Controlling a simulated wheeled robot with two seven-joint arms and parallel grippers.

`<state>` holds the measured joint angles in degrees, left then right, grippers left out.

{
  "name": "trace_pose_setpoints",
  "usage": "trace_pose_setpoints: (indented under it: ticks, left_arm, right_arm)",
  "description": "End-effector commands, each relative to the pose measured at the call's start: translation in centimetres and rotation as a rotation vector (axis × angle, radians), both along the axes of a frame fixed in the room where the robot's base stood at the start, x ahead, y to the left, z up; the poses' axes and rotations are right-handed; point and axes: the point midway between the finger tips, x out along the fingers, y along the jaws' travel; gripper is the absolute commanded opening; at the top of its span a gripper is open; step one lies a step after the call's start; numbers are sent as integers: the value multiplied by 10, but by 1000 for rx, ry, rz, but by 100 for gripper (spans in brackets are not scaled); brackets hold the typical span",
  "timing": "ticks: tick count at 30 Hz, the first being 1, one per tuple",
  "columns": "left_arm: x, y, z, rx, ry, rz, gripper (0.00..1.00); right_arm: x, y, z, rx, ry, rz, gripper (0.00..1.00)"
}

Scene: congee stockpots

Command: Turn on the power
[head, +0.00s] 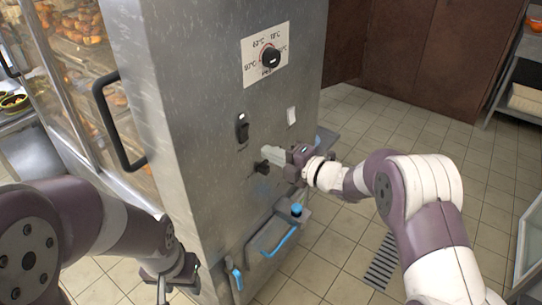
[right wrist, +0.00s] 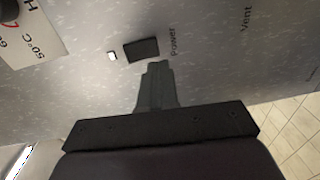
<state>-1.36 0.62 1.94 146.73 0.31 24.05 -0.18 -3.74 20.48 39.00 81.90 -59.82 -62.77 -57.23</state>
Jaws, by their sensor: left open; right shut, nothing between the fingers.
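The power switch is a dark rectangular rocker (right wrist: 141,49) with a small lit white light beside it and the label "Power". In the head view the black switch (head: 242,128) is on the steel cabinet's front, below the temperature dial. My right gripper (head: 268,154) is shut and empty, below and to the right of the switch. In the right wrist view its closed fingertips (right wrist: 157,64) point toward the panel near the switch's edge; I cannot tell whether they touch. My left gripper (head: 177,291) is open and empty, low by the cabinet's left corner.
The steel cabinet (head: 190,75) carries a temperature dial (head: 270,58), a small white plate (head: 291,116) and a lower tray with a blue handle. A glass food case with a black handle (head: 118,125) stands left. Tiled floor is free at right; a shelf is at far right.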

Motion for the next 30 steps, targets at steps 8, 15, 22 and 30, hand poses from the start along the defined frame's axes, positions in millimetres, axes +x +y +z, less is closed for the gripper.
trace_pose_setpoints:
  ticks: [8, 15, 22, 30]
  left_arm:
    - [1, 0, -8, 0, -2, 1, 49]
    - [1, 0, -11, 0, -2, 0, 49]
    - [1, 0, -11, 0, -2, 1, 49]
    - [1, 0, -11, 0, -2, 0, 49]
  right_arm:
    - [-34, -49, -8, 1, 1, -6, 0]
    - [-51, -72, -11, 0, 0, -4, 0]
    - [-54, -75, -11, 0, 1, -2, 0]
    - [-54, -75, -11, 0, 1, -2, 0]
